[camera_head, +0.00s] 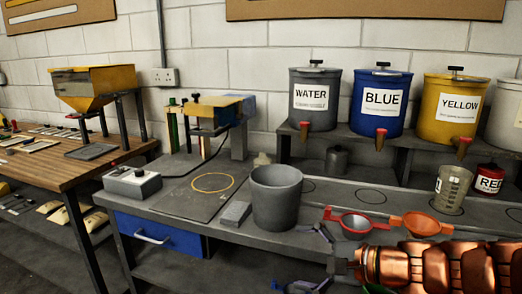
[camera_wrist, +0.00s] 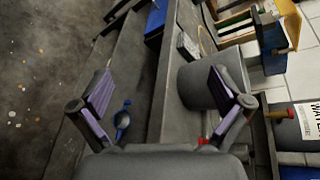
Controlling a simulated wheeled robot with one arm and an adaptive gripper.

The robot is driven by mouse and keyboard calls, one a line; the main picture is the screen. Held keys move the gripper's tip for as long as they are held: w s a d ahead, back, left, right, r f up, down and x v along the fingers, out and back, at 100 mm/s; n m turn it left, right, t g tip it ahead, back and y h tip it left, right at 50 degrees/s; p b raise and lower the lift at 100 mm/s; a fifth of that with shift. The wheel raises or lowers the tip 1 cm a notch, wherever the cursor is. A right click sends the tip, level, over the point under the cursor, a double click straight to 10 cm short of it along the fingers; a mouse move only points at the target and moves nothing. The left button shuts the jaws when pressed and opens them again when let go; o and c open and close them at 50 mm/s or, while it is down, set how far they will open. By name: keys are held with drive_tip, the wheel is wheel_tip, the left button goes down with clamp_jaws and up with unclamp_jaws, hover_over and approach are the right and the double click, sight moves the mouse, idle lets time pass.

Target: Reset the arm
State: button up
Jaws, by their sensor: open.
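My copper-coloured arm (camera_head: 430,266) reaches in from the lower right in the head view. My gripper (camera_head: 300,258) is at its left end, in front of the bench's front edge and partly cut off by the picture's bottom. In the wrist view my gripper (camera_wrist: 160,86) has its two purple-padded fingers spread wide with nothing held between them. A grey bucket (camera_head: 277,198) stands upright on the bench beyond it. The bucket also shows in the wrist view (camera_wrist: 196,88), partly behind the right finger.
WATER (camera_head: 313,97), BLUE (camera_head: 380,104) and YELLOW (camera_head: 450,112) containers stand on a raised shelf. A blue drawer (camera_head: 160,234) is below. Open floor (camera_wrist: 45,60) lies before the bench.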

drive_tip(key=s+a+f+n+g+h+b, duration=0.3)
drive_tip(key=s+f+n+g, duration=0.5)
drive_tip(key=s+f, duration=0.65)
drive_tip(key=s+d+f+n+g+h+b, duration=0.1)
drive_tip(key=s+d+f+n+g+h, duration=0.3)
drive_tip(key=s+d+h, duration=0.7)
wheel_tip(320, 180, up, 18)
drive_tip(key=w+d+n+t+y+p, duration=0.1)
drive_tip(key=d+t+y+p, duration=0.1)
drive_tip(key=p, duration=1.4)
drive_tip(key=shift+r+p, duration=0.15)
drive_tip(key=shift+p, duration=0.25)
